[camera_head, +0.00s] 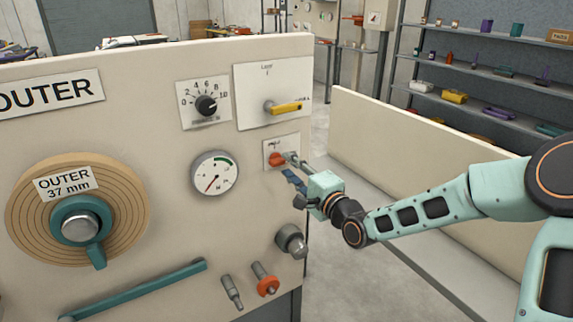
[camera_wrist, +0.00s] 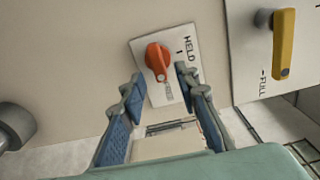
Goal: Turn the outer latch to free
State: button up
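The orange latch knob (camera_head: 277,159) sits on a small white plate on the OUTER panel's right side. In the wrist view the orange knob (camera_wrist: 157,60) is large, on its plate (camera_wrist: 180,38) marked HELD; a second, faint label near its lower end is not readable. My gripper (camera_wrist: 159,76) is open, its blue-padded fingers on either side of the knob's lower end. No contact is visible, and I cannot tell the remaining distance. In the head view my gripper (camera_head: 291,168) reaches the plate from the lower right. I cannot tell which mark the knob points to.
A yellow lever (camera_head: 287,107) is above the latch. A numbered dial (camera_head: 206,105) and a gauge (camera_head: 214,173) are left. A grey knob (camera_head: 291,241) and an orange-collared peg (camera_head: 265,279) are below. A low cream wall (camera_head: 420,150) stands to the right.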

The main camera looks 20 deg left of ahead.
jog(key=v, duration=0.9)
jog(key=shift+s+d, duration=0.15)
jog(key=shift+s, duration=0.05)
